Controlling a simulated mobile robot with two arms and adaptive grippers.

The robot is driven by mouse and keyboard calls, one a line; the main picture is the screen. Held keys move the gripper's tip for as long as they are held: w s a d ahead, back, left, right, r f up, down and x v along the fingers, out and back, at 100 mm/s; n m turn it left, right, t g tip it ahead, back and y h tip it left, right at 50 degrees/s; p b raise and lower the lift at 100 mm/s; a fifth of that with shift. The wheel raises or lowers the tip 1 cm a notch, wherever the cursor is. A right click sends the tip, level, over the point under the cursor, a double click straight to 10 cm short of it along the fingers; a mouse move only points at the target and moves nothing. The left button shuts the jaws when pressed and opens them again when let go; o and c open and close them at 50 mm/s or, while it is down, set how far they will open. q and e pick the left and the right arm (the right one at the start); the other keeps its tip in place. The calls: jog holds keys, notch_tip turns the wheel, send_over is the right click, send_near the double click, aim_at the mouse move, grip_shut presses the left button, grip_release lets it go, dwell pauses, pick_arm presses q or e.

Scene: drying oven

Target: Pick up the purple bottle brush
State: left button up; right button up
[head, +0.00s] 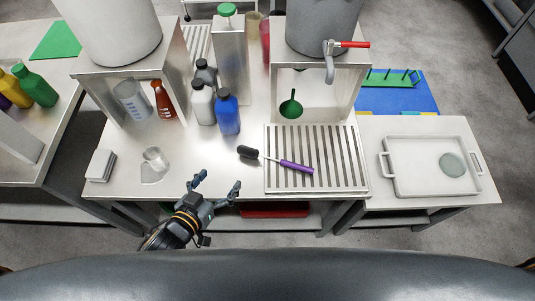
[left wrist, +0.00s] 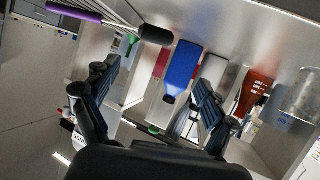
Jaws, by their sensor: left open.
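The purple bottle brush (head: 293,166) lies on the white table, with its purple handle across the slatted metal rack and its black brush head to the left, off the rack's edge. In the left wrist view the brush (left wrist: 75,12) shows at the top left, with its black head near the top middle. My left gripper (head: 219,183) is open and empty at the table's front edge, lower left of the brush and apart from it. In the left wrist view its two fingers (left wrist: 152,105) are spread wide. My right gripper is not in view.
Blue (head: 228,112), white and grey bottles stand behind the brush. A glass beaker (head: 155,158) and white stacked pads (head: 101,165) are at the left. A metal stand with a tap (head: 330,68) rises behind the rack (head: 345,170). A white tray (head: 405,188) lies at the right.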

pick_arm(q)
send_near(247, 150)
jog(key=w+f, duration=0.1)
jog(key=w, duration=0.2)
jog(key=shift+d+f, duration=0.2)
jog(key=shift+f, duration=0.2)
jog(key=shift+d+r+p+x, duration=0.1)
jog(key=shift+d+p+x, duration=0.05)
jog(key=shift+x, duration=0.75)
jog(key=shift+d+r+p+x, duration=0.1)
jog(key=shift+d+p+x, duration=0.1)
jog(key=shift+x, duration=0.7)
jog(key=shift+d+r+p+x, duration=0.1)
jog(key=shift+p+x, duration=0.05)
jog(key=shift+x, duration=0.75)
jog(key=shift+s+a, duration=0.1)
jog(key=shift+c, duration=0.4)
jog(key=c, duration=1.1)
jog(key=shift+c, duration=0.2)
